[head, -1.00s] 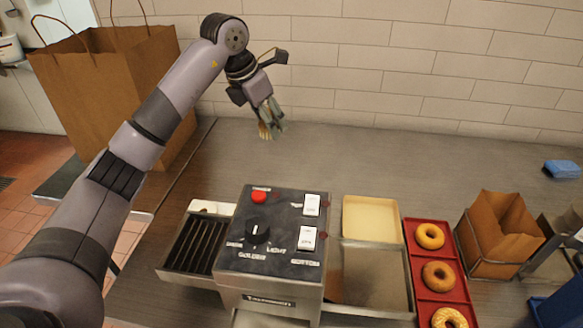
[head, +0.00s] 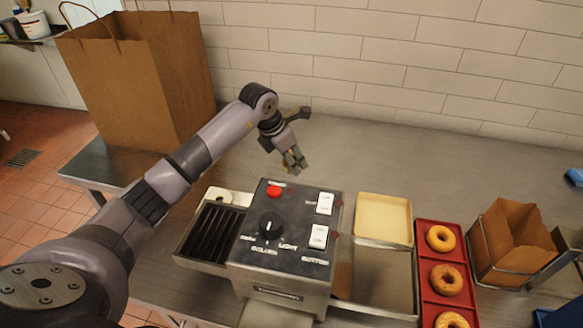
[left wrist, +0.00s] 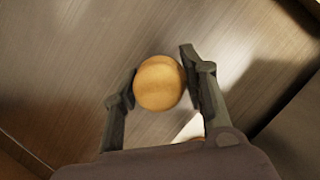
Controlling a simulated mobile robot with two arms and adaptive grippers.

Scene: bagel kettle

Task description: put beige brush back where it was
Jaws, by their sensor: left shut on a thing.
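My left gripper (head: 293,160) is above the steel counter, behind the black control box. In the left wrist view its two fingers (left wrist: 160,88) are closed on a round tan end, which I take to be the beige brush (left wrist: 158,83) seen end-on. The rest of the brush is hidden beneath that end. In the head view the fingers cover most of it. My right gripper is not in view.
The toaster's control box (head: 285,228) stands in front, with a slotted tray (head: 212,235) to its left. A cream tray (head: 384,215), a red tray with bagels (head: 440,257) and a paper bag (head: 513,235) are right. A large bag (head: 150,85) stands left. The back counter is mostly clear.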

